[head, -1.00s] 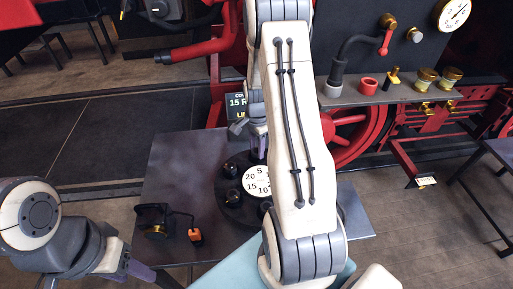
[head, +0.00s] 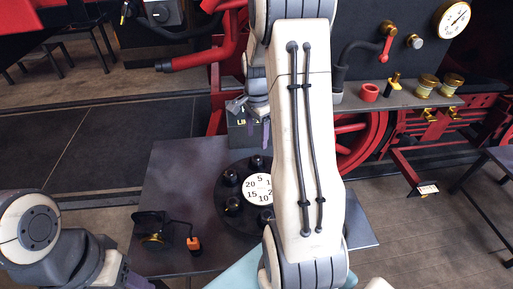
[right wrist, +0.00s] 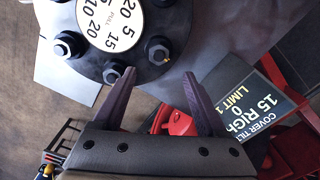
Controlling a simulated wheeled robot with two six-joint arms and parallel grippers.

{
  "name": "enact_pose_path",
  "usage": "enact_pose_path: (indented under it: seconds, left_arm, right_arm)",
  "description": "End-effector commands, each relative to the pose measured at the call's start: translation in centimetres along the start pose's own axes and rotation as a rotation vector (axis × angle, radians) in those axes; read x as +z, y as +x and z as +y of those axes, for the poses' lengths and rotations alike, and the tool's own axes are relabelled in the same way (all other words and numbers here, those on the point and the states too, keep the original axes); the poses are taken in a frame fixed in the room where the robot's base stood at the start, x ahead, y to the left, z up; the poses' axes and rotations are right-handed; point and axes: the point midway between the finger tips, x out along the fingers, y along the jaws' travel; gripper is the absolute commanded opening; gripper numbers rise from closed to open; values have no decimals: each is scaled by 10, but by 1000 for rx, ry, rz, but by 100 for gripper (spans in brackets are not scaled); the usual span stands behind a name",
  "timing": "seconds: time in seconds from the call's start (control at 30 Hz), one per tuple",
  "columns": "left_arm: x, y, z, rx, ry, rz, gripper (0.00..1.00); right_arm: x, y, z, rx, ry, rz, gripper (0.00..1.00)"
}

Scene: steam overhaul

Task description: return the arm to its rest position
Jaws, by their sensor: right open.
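My right arm crosses the middle of the head view. Its gripper (head: 252,120) is partly hidden by my own arm, beyond the far edge of the dark table. In the right wrist view my right gripper (right wrist: 160,85) is open, with nothing between its two purple fingers. A round black cover (head: 228,190) with a white numbered dial (head: 258,188) and several dark nuts lies on the table, apart from the fingers. My left arm is at the lower left, and only a bit of its gripper (head: 138,281) shows at the bottom edge.
The dark table (head: 180,180) holds a black device with an orange-tipped lead (head: 194,243). A sign (head: 240,133) reading "LIMIT" stands behind the table, near the right gripper. A shelf (head: 400,101) with a red cup (head: 369,92) and brass-topped jars is at the right.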

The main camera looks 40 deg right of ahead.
Motion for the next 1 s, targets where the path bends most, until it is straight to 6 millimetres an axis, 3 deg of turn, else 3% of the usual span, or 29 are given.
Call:
enact_pose_path:
  seconds: [0.2, 0.77, 0.87, 0.97, 1.0]
  left_arm:
    - [0, 3, 0, 0, 0, 0, 50]
    - [0, 2, 0, 0, 0, 0, 50]
    - [0, 2, 0, 0, 0, 0, 50]
    - [0, 2, 0, 0, 0, 0, 50]
    - [0, 2, 0, 0, 0, 0, 50]
  right_arm:
    - [0, -16, 0, -1, 0, 0, 75]
    - [2, -17, 0, 0, -7, 0, 75]
    - [22, -22, -2, -3, -83, -2, 75]
    - [69, -34, -3, -12, -279, -5, 75]
    - [95, -40, 0, -17, -391, -6, 75]
